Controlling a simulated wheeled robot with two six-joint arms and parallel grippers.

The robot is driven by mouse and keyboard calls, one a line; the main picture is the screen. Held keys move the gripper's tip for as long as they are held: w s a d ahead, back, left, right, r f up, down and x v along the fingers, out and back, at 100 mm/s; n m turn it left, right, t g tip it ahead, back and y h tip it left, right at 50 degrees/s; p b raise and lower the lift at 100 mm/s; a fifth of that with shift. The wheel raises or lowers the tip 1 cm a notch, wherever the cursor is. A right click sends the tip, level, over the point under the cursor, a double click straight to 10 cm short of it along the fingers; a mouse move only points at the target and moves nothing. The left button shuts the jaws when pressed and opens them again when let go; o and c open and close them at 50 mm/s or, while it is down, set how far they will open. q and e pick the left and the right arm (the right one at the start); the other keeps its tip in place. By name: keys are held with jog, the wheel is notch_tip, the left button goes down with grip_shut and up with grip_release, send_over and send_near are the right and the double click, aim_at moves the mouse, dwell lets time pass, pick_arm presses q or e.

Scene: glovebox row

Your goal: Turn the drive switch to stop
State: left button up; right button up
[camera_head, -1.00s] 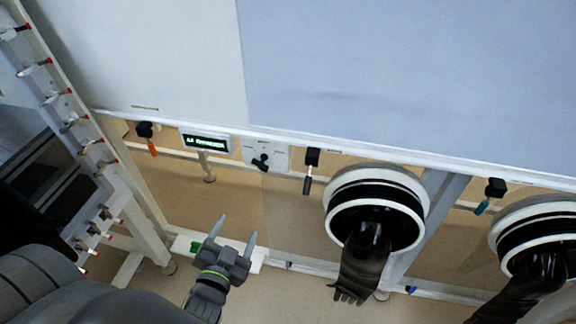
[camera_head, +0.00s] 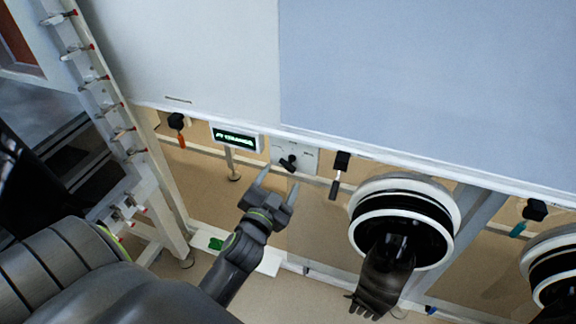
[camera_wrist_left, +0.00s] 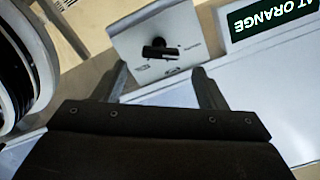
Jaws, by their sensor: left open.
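The drive switch is a black rotary knob (camera_head: 288,162) on a pale panel plate (camera_head: 308,158) under the cabinet edge. In the left wrist view the knob (camera_wrist_left: 158,50) sits on its white plate (camera_wrist_left: 185,28), with small labels too small to read surely; its bar lies roughly crosswise in that picture. My left gripper (camera_head: 278,186) is open and empty, its fingertips just below the plate in the head view. In the wrist view its two fingers (camera_wrist_left: 160,82) point toward the plate, either side of the knob, apparently apart from it. My right gripper is not in view.
A green-lit display (camera_head: 236,138) is left of the plate; the wrist view shows it (camera_wrist_left: 270,20) reading "AT ORANGE". Black-handled levers with orange (camera_head: 181,138), grey (camera_head: 335,188) and teal (camera_head: 519,228) tips hang along the edge. A glove port (camera_head: 405,215) with a dark glove stands right.

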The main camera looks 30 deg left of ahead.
aim_at(288, 168)
pick_arm(q)
jog(key=x, duration=0.6)
jog(key=shift+w+a, duration=0.1)
jog(key=shift+w, duration=0.05)
jog(key=c, duration=1)
jog(key=shift+m+p, duration=0.5)
jog(key=shift+m, duration=0.5)
jog(key=shift+f+m+p, duration=0.1)
jog(key=shift+m+p, duration=0.5)
jog(key=shift+m, duration=1.4)
